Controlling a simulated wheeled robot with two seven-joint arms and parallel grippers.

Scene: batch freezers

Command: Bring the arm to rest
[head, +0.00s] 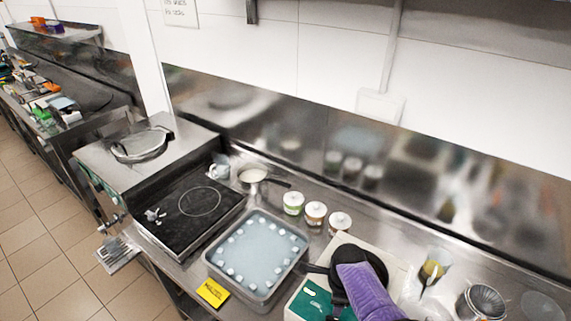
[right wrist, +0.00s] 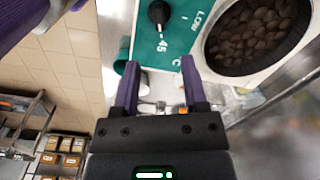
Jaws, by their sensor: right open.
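My right arm, in purple, reaches in from the bottom of the head view over a white machine with a green front panel (head: 312,301). Its dark gripper end is hard to tell apart from the black round part there. In the right wrist view my right gripper (right wrist: 159,78) is open, with nothing between its two purple fingers. Beyond it are the machine's green panel (right wrist: 180,30), with a black knob (right wrist: 158,13), and a round opening (right wrist: 250,35) full of brown pieces. My left gripper is not in view.
A steel tray (head: 212,257) with small white pieces around its pale middle stands left of the machine. Behind it are several small tubs (head: 293,203) and a pan (head: 252,175). A black hob (head: 180,215) lies further left. A yellow sign (head: 212,292) sits at the front edge.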

